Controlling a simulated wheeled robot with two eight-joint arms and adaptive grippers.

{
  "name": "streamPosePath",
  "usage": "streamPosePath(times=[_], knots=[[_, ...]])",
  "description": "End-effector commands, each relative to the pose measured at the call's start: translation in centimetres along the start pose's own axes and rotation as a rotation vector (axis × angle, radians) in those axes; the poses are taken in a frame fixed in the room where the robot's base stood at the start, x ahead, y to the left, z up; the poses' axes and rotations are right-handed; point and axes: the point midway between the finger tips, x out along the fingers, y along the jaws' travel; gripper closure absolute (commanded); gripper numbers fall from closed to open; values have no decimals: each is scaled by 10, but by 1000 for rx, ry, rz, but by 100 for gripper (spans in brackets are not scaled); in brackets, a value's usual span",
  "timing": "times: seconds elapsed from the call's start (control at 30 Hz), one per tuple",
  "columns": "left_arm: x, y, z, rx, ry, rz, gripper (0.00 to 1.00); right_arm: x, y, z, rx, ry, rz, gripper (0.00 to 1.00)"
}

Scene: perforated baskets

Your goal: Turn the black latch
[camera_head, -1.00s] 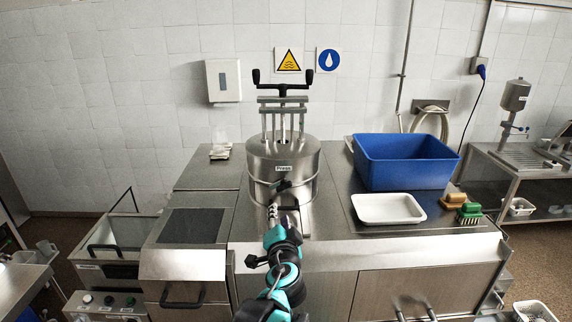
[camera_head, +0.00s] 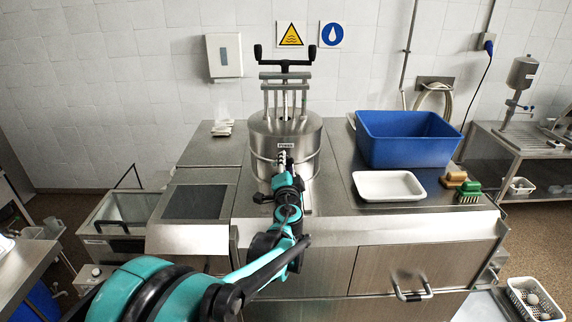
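The steel press (camera_head: 262,132), a round drum labelled "Press", stands on the counter with a black T-shaped handle (camera_head: 286,62) on top. My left gripper (camera_head: 284,155) is directly in front of the drum's front face, just below the label. Its fingers look close together, but they are too small to tell whether they are open or shut, or touching the drum. The black latch is hidden behind my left gripper and wrist. My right gripper is out of view.
A blue tub (camera_head: 405,150) and a white tray (camera_head: 388,198) stand on the counter to the right. Brushes (camera_head: 466,192) lie beside them. The steel counter's left part holds a dark flat panel (camera_head: 195,201) and is otherwise mostly clear.

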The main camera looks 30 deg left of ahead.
Motion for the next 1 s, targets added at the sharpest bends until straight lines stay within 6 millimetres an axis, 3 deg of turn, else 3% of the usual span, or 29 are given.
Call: streamPosePath(times=[0.1,0.23,0.27,0.63,1.0], knots=[[0,0,0,0,0,0,67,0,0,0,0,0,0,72],[0,0,0,0,0,0,99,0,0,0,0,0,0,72],[0,0,0,0,0,0,100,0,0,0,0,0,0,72],[-1,1,0,44,0,0,100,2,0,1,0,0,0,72],[-1,1,0,274,0,0,100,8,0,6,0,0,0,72]])
